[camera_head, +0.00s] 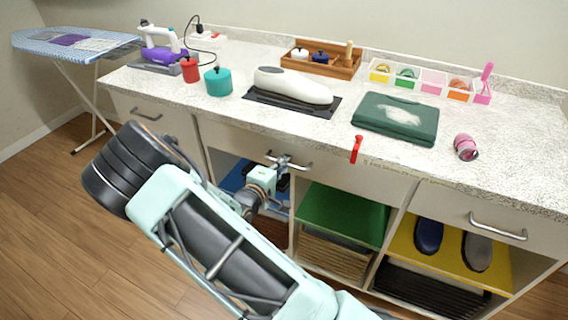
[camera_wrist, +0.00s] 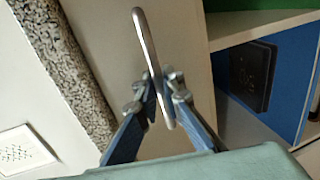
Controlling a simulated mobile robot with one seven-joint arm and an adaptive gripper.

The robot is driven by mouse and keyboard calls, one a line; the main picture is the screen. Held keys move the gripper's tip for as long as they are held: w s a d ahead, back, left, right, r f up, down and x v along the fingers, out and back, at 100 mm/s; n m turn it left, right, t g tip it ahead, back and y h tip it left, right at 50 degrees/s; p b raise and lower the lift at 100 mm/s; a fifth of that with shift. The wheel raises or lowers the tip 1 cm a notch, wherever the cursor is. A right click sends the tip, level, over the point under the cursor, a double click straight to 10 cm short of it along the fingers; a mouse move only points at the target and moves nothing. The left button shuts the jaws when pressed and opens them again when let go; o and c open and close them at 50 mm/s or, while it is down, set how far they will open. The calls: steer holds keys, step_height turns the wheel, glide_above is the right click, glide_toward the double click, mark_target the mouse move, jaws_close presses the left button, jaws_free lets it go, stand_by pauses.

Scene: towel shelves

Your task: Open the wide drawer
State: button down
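The wide drawer (camera_head: 345,176) is the middle one under the counter top, and its front looks flush with the cabinet. Its metal bar handle (camera_head: 300,166) is on the left part of that front. My gripper (camera_head: 282,161) is at the left half of this handle. In the wrist view the handle (camera_wrist: 146,40) runs between the two fingers of my gripper (camera_wrist: 160,88). The fingertips lie close against the bar on both sides and look shut on it. Part of the handle is hidden by the gripper in the head view.
Left and right drawers have their own handles (camera_head: 146,115) (camera_head: 498,228). Below are open compartments with a green shelf (camera_head: 340,212) and a yellow shelf with shoes (camera_head: 428,236). A red clip-like object (camera_head: 356,150) hangs over the counter edge above the wide drawer. An ironing board (camera_head: 75,41) stands far left.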

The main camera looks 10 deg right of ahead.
steer(key=shift+s+a, duration=0.1)
stand_by(0.3)
steer(key=f+b+v, duration=0.2)
steer(key=f+v, duration=0.1)
steer(key=v, duration=1.4)
steer(key=s+f+b+v, duration=0.1)
steer(key=f+v, duration=0.3)
steer(key=v, duration=1.3)
steer(key=shift+a+b, duration=0.35)
steer(key=shift+b, duration=0.5)
steer(key=c, duration=2.3)
jaws_free()
steer(key=shift+c, duration=0.2)
steer(key=shift+s, duration=0.1)
steer(key=v, duration=1.2)
steer(key=shift+f, duration=0.1)
